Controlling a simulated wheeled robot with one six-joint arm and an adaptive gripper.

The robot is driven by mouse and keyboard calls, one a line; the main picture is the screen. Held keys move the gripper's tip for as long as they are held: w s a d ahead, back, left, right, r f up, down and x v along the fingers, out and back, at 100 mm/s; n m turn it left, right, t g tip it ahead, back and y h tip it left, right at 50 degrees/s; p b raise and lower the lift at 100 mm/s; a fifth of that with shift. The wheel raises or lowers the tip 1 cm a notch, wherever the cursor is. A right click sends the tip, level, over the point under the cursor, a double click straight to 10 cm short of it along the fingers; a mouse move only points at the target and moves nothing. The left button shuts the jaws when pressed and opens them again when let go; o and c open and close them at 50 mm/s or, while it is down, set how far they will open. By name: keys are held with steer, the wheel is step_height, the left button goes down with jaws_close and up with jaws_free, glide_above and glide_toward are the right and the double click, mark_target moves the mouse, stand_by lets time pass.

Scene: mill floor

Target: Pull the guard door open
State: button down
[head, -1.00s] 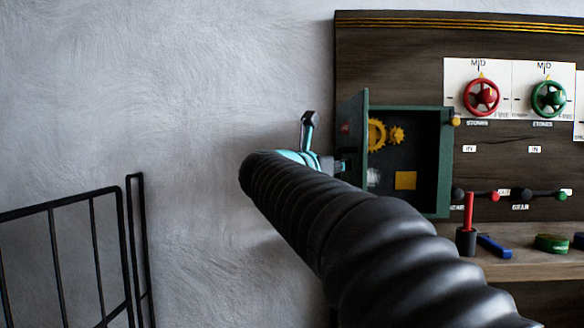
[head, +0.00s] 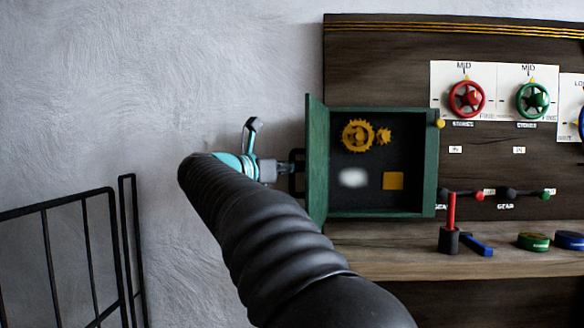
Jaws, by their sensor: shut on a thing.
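The guard door (head: 317,160) is a green panel hinged on the left side of a green box, and it stands swung open, seen nearly edge-on. The box's dark inside (head: 350,195) shows two yellow gears (head: 358,136) and a yellow square (head: 393,181). My gripper (head: 290,172) is at the outer face of the door, to its left, shut on the door's dark handle (head: 297,180). The fingertips are small and partly hidden by the handle.
A red handwheel (head: 467,99) and a green handwheel (head: 533,100) are on the board at right. A shelf (head: 400,250) below holds a red-handled piece, a blue piece and round pieces. A black metal railing (head: 60,205) stands at lower left. Bare wall lies left of the door.

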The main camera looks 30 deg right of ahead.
steer(key=shift+w+a+f, duration=0.1)
steer(key=shift+f, duration=0.3)
steer(key=c, duration=1.2)
jaws_free()
steer(key=shift+w+a, duration=0.1)
steer(key=shift+r, duration=0.2)
steer(key=v, duration=1.2)
